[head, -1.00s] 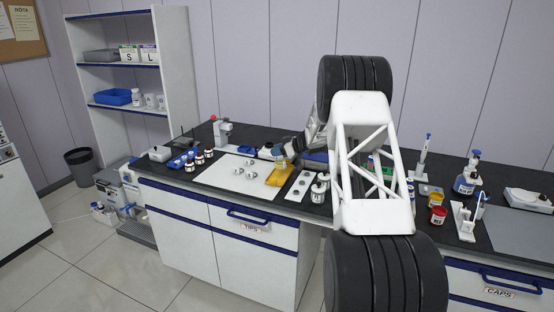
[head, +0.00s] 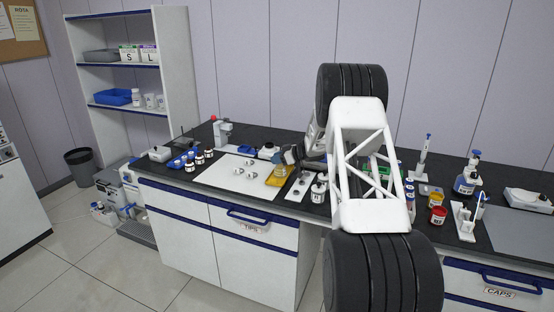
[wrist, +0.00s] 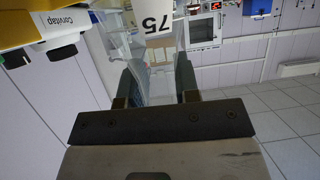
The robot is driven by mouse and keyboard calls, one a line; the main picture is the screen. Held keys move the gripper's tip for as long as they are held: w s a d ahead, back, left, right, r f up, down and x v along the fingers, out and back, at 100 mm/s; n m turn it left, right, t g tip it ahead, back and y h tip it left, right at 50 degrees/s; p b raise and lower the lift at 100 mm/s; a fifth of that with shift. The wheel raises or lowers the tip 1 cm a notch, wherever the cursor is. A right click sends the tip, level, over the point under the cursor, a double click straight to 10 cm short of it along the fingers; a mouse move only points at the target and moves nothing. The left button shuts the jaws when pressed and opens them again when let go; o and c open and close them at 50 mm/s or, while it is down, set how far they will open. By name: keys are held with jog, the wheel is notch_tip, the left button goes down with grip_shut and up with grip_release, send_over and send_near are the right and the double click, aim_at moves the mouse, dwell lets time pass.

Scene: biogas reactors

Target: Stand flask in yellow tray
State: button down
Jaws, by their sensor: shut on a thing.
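The yellow tray (head: 275,182) lies on the bench at the right end of the white mat. My gripper (head: 288,156) is just above and behind the tray in the head view. In the wrist view my gripper (wrist: 152,92) is shut on a clear glass flask (wrist: 157,57) with a white label reading 75. The flask is small and faint in the head view, over the tray. I cannot tell whether its base touches the tray.
A white mat (head: 222,178) with several small round metal-looking items lies left of the tray. A dark-spotted white strip (head: 300,186) and white labelled bottles (head: 318,192) stand close on the right.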

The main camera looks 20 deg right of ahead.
jog(key=c, duration=0.8)
grip_release()
jog(key=shift+c, duration=0.2)
jog(key=shift+r, duration=0.1)
jog(key=v, duration=0.7)
jog(key=shift+s+d, duration=0.15)
jog(key=shift+s, duration=0.05)
jog(key=shift+r, duration=0.1)
